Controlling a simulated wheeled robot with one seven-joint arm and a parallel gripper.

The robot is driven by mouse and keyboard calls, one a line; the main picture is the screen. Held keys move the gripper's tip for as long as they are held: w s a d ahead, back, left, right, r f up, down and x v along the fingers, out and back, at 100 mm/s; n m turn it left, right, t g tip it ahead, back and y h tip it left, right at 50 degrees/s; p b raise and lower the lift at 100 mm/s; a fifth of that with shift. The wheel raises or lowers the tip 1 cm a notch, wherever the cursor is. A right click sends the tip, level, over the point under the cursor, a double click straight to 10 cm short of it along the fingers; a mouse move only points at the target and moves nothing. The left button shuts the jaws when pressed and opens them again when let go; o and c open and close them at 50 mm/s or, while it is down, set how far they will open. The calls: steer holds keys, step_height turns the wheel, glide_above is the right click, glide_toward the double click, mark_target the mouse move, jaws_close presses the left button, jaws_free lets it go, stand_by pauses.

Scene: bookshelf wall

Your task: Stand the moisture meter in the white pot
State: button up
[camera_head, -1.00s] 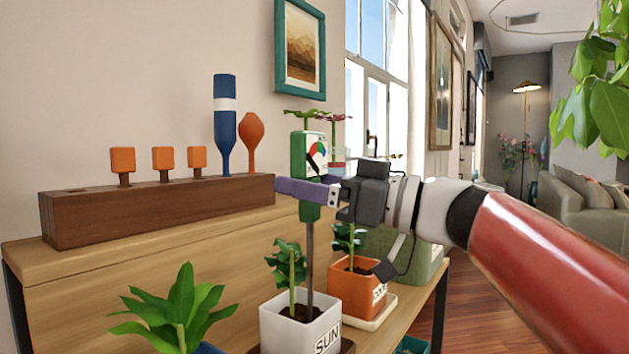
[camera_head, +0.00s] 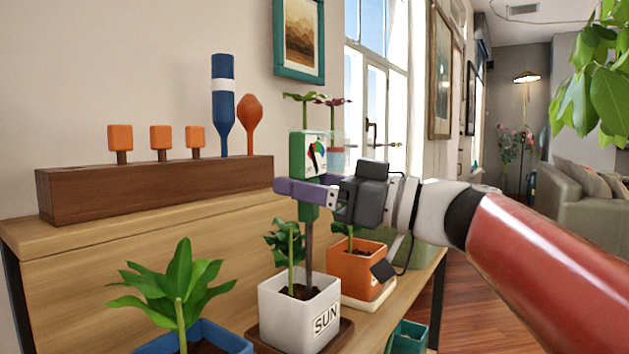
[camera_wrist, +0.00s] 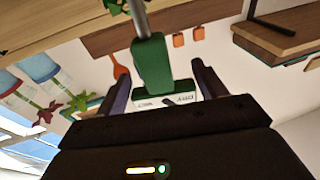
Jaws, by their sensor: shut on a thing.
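The moisture meter (camera_head: 309,170) has a green head with a white dial face and a long grey probe. It is upright over the white pot (camera_head: 298,311), which is marked SUN and holds soil and a small plant. The probe's lower end reaches down at the soil beside the plant's stem; I cannot tell how deep it sits. My gripper (camera_head: 306,191) is shut on the meter's green body, below the dial. In the wrist view the meter's green head (camera_wrist: 153,65) lies between the two dark fingers.
An orange pot (camera_head: 361,267) with a plant stands just behind and right of the white pot. A blue pot (camera_head: 207,337) with a leafy plant is at front left. A wooden block (camera_head: 160,186) with several tools stands on the upper shelf.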

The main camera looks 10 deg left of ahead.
steer(key=shift+f, duration=0.4)
steer(key=o, duration=1.1)
steer(key=shift+o, duration=0.3)
steer(key=shift+d, duration=0.1)
steer(key=d, duration=0.2)
steer(key=s+d+p, duration=0.1)
steer(key=d, duration=0.1)
steer(key=d+r+p, duration=0.1)
steer(key=d, duration=0.1)
steer(key=shift+s+d, duration=0.1)
steer(key=shift+s, duration=0.1)
steer(key=shift+d, duration=0.2)
